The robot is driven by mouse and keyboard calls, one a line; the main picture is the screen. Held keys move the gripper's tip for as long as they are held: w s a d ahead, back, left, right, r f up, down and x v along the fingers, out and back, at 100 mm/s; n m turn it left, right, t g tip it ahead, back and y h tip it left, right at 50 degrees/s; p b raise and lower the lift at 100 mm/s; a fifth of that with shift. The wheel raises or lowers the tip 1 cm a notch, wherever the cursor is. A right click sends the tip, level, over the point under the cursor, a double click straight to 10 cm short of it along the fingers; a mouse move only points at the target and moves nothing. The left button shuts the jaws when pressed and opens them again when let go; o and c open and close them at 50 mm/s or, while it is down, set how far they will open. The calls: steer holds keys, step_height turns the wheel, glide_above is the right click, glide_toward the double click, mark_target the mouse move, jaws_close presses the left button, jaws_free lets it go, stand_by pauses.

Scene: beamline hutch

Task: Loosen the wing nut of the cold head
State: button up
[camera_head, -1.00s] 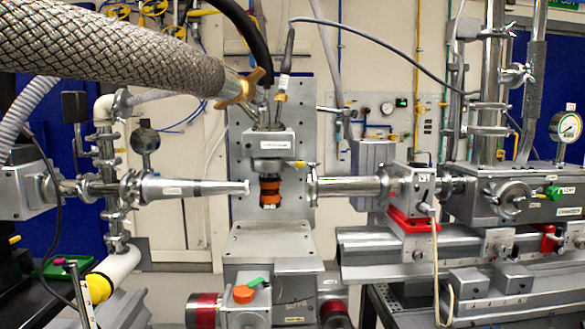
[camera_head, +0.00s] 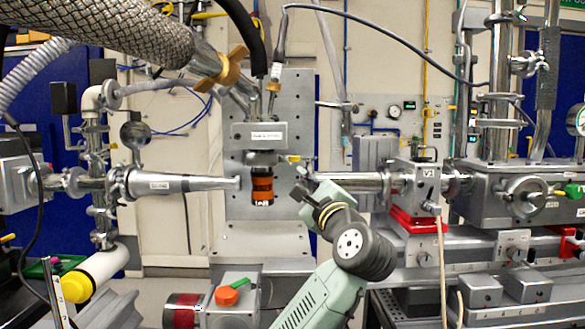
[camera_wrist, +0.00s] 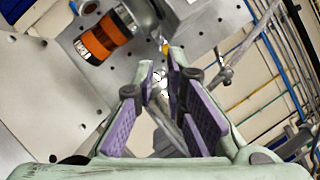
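The cold head (camera_head: 258,136) is a grey block on a perforated plate, with an orange and black cylinder (camera_head: 262,186) below it. The cylinder also shows at upper left in the wrist view (camera_wrist: 104,37). A small yellow piece at the block's lower right (camera_head: 293,158) looks like the wing nut; its shape is too small to make out. In the wrist view the yellow piece (camera_wrist: 165,46) lies just beyond the gap between my fingertips. My gripper (camera_wrist: 162,68) is open with nothing between its purple pads. In the head view my gripper is right of the cylinder, just below the yellow piece.
A braided hose with a brass collar (camera_head: 232,68) and a black hose run into the cold head's top. A tapered tube (camera_head: 180,184) points at the cylinder from the left. A beam tube (camera_head: 350,182) lies close behind my wrist. A grey stage (camera_head: 262,242) stands below.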

mark_target(287, 161)
steer(key=p+x, duration=0.4)
steer(key=x, duration=0.5)
steer(key=shift+w+a+r, duration=0.2)
steer(key=shift+a+r, duration=0.05)
steer(key=shift+w+a, duration=0.15)
steer(key=shift+w, duration=0.3)
jaws_close()
